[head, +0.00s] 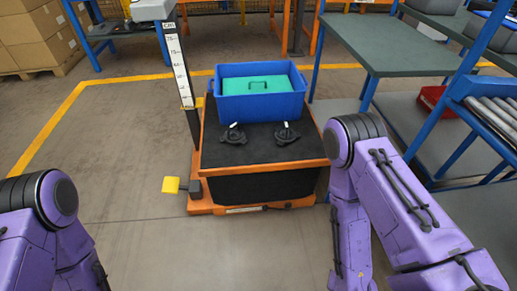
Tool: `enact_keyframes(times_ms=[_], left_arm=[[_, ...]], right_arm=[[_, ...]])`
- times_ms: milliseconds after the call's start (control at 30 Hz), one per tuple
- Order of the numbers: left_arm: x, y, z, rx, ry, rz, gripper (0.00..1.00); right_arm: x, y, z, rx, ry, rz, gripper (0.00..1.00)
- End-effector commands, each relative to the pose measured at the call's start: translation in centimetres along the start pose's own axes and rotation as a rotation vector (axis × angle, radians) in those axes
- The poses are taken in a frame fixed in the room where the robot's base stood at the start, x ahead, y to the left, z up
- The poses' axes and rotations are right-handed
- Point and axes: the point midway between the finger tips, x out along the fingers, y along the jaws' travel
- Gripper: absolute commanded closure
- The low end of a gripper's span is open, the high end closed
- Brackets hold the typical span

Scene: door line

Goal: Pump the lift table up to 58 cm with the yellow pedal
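The lift table (262,155) stands ahead of me, with an orange base, black sides and a dark top. A blue bin (262,105) with a green lid or insert sits on its back part. Two black knobs or clamps (234,135) are on the top in front of the bin. The yellow pedal (171,185) sticks out left of the base, low near the floor. A white height scale (179,68) marked cm stands at the table's back left; its reading is too small to tell. My purple arms show at both lower corners, but neither gripper is in view.
A grey-green workbench (400,45) with blue legs stands at the right, beside a roller conveyor (495,112) and a red bin (436,98). Cardboard boxes (35,35) are stacked at the back left. The floor left of the pedal is clear, with a yellow line (48,128).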

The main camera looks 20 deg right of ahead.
Motion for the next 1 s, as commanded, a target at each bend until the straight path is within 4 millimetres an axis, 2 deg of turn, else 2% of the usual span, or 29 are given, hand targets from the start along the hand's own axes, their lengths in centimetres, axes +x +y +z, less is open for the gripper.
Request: enact_keyframes(times_ms=[33, 100, 200, 1000], left_arm=[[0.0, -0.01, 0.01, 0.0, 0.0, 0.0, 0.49], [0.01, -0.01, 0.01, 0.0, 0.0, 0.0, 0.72], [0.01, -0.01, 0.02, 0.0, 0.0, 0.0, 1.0], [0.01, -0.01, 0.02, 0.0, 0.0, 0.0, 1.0]], right_arm=[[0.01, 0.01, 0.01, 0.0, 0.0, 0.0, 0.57], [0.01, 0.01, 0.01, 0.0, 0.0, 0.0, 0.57], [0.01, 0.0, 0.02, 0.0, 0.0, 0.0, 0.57], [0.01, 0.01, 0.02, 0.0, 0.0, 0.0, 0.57]])
